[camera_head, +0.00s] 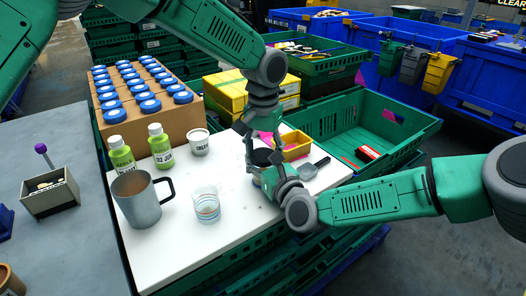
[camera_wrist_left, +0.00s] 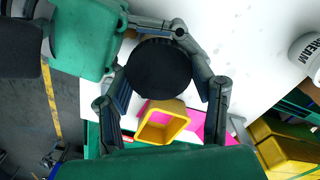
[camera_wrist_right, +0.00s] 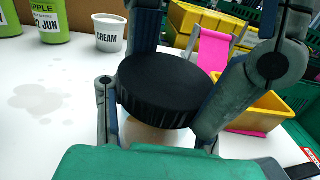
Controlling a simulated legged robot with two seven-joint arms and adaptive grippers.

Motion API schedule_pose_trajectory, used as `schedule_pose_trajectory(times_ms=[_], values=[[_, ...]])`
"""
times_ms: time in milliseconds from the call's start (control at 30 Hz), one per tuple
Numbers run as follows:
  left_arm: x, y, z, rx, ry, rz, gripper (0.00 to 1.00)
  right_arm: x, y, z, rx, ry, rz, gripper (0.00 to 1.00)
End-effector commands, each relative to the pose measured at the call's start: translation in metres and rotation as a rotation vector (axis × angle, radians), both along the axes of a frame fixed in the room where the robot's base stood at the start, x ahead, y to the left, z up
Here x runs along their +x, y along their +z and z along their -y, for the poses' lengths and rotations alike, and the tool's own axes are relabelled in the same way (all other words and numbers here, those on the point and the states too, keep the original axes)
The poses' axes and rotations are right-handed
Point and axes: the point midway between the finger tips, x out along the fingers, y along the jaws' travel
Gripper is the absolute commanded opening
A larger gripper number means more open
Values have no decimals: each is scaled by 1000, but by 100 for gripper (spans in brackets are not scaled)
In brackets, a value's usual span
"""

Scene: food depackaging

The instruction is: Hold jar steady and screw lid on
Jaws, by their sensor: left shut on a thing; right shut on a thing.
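The black ribbed lid (camera_wrist_right: 165,85) sits on top of the jar (camera_wrist_right: 150,136), whose pale body shows just below it in the right wrist view. The lid also shows from above in the left wrist view (camera_wrist_left: 158,68) and small in the head view (camera_head: 262,157). My left gripper (camera_head: 254,150) reaches down from above and is shut with its fingers on either side of the lid. My right gripper (camera_head: 268,177) comes in low from the right and is shut around the jar below the lid. Most of the jar is hidden by the fingers. Whether the lid is fully seated cannot be told.
On the white board (camera_head: 180,246) stand a grey mug (camera_head: 138,203), a glass (camera_head: 206,204), two green juice bottles (camera_head: 160,146) and a cream tub (camera_head: 199,143). A yellow bin (camera_head: 297,146) is close behind the jar. A green crate (camera_head: 415,130) lies to the right.

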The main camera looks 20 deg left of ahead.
Motion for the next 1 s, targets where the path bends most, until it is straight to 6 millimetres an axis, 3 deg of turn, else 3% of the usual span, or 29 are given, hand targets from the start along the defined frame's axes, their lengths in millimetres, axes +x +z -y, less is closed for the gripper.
schedule_pose_trajectory(times_ms=[600, 700, 833, 867, 900, 1000], values=[[-1, -2, -2, 5, -1440, -1, 16, 1, -5, 3, -6, -5, -7, 0], [-1, -2, -3, 6, -1567, -1, 16, 1, -5, 3, -5, -5, -6, 0], [0, -2, -3, 8, -1556, -2, 16, 1, -5, 3, -5, -5, -6, 0], [0, -2, -4, 8, -1555, -2, 58, 1, -5, 3, -5, -5, -6, 0], [0, -2, -3, 8, -1555, -1, 72, 1, -5, 3, -5, -4, -6, 0], [0, -2, -2, 6, -1555, -1, 75, 1, -5, 3, -5, -4, -6, 0]])
